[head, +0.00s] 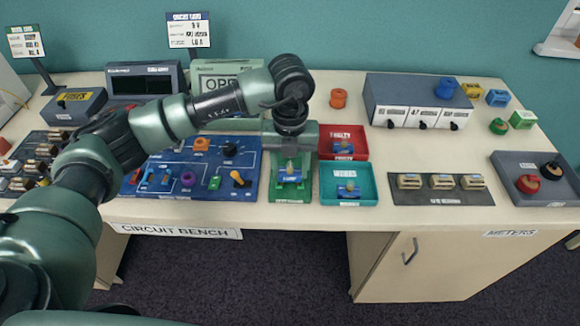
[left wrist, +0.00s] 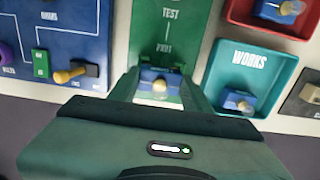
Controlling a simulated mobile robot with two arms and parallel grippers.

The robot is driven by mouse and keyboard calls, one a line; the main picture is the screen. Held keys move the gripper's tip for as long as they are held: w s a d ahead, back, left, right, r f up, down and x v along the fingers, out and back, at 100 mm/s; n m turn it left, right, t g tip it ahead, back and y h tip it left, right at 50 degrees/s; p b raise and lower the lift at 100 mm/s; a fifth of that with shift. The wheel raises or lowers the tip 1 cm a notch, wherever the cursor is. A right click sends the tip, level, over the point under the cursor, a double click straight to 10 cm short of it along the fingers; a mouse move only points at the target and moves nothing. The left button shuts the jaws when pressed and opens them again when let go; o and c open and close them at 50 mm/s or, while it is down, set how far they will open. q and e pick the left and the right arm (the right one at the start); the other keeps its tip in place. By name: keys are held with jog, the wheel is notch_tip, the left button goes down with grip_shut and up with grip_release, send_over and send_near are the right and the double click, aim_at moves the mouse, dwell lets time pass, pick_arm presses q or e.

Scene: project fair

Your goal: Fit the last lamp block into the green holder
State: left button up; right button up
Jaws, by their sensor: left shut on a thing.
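My left gripper (head: 291,172) reaches down over the green holder (head: 278,192) at the middle of the bench. It is shut on a blue lamp block (head: 291,178) with a pale bulb. In the left wrist view the lamp block (left wrist: 158,77) sits between the fingers of the gripper (left wrist: 158,88), over the near part of the green holder (left wrist: 170,30), which is marked TEST. I cannot tell whether the block touches the holder's seat. Another lamp block (head: 347,191) lies in the teal WORKS tray (head: 328,199), and one (head: 343,147) in the red FAULTY tray (head: 362,153). My right gripper is out of view.
The blue circuit board (head: 248,158) is close on the left. A drawer box (head: 385,90) stands behind. Bare bench shows around the orange spool (head: 338,98).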

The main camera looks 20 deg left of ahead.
pick_arm(q)
jog(key=shift+f+b, duration=0.45)
jog(key=shift+f, duration=0.1)
dwell(0.9)
jog(key=o, duration=1.4)
jog(key=shift+o, duration=0.2)
jog(key=o, duration=0.5)
jog(key=shift+r, duration=0.2)
jog(key=shift+r+p, duration=2.3)
jog(key=shift+r, duration=1.6)
